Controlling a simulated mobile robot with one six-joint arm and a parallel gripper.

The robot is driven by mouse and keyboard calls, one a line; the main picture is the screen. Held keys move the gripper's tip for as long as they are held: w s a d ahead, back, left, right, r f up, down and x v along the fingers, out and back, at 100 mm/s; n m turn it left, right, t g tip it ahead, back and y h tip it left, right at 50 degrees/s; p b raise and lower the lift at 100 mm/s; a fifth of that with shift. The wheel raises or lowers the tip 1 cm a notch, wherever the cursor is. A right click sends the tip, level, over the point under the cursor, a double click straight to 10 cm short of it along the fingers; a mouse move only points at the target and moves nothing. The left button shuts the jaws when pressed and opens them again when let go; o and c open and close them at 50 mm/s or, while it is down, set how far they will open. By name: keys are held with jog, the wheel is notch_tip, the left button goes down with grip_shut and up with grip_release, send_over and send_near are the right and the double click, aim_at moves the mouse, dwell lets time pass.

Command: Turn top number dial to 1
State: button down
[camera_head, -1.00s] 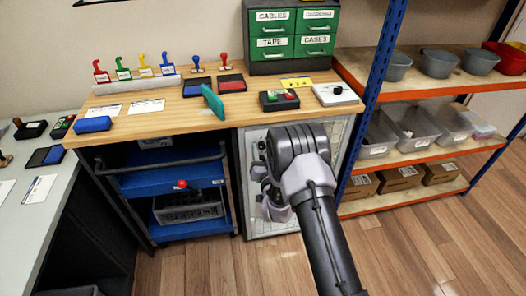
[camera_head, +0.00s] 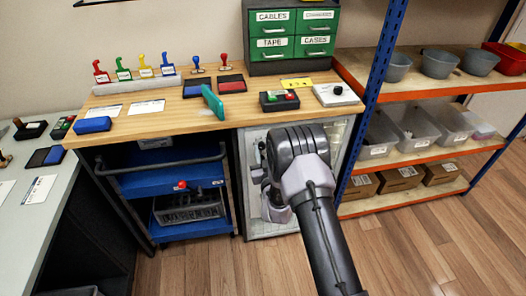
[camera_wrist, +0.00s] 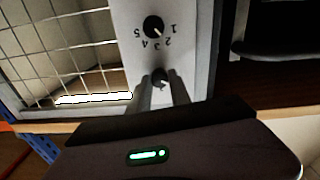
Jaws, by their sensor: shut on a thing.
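In the wrist view a pale panel (camera_wrist: 190,50) carries two dark round dials and looks upside down. One number dial (camera_wrist: 153,27) has the numbers 1 to 5 beside it and stands clear of my fingers. The other dial (camera_wrist: 160,76) is nearer to me in the picture. My gripper (camera_wrist: 161,84) is shut on this nearer dial, one finger on each side. Any numbers around it are hidden, and its exact setting cannot be read. In the head view my arm and gripper (camera_head: 275,208) are in front of a pale-framed cabinet (camera_head: 250,226) under the workbench, hiding the dials.
A wire grid (camera_wrist: 75,60) is beside the panel. The wooden workbench (camera_head: 150,122) above holds stamps, pads, a teal phone (camera_head: 212,102) and a button box (camera_head: 279,100). A blue cart (camera_head: 140,183) stands left, shelves (camera_head: 430,150) right. Floor in front is clear.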

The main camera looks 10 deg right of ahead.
jog(key=shift+n, duration=1.9)
jog(key=c, duration=1.2)
grip_release()
jog(key=s+p, duration=0.1)
jog(key=s, duration=0.7)
jog(key=s+p, duration=0.1)
jog(key=s, duration=0.8)
jog(key=shift+s+a+f, duration=0.15)
jog(key=shift+s, duration=0.1)
